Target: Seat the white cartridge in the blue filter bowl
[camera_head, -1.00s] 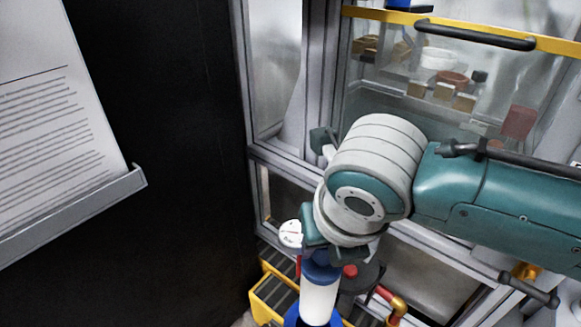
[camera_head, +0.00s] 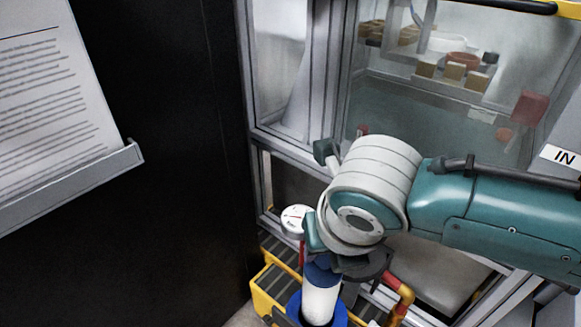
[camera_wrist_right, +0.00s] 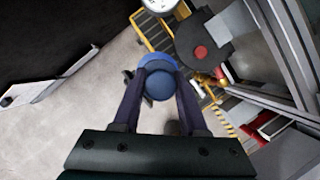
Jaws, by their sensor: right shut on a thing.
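The white cartridge (camera_head: 320,300) with a blue top hangs upright below my right gripper (camera_head: 322,263) at the bottom of the head view. My right gripper is shut on its blue top (camera_wrist_right: 158,86), which shows between the two dark fingers in the right wrist view. The blue filter bowl (camera_head: 340,314) shows as a blue ring around the cartridge's lower part, cut by the frame edge. The bowl also shows behind the top in the wrist view (camera_wrist_right: 157,60). I cannot tell how deep the cartridge is in the bowl. My left gripper is not in view.
A white round gauge (camera_head: 296,219) stands close left of my right gripper. A yellow-edged step (camera_head: 268,295) lies lower left. A red and yellow pipe (camera_head: 402,292) is close on the right. A glazed metal-framed cabinet (camera_head: 440,115) stands behind; a black panel (camera_head: 190,150) is left.

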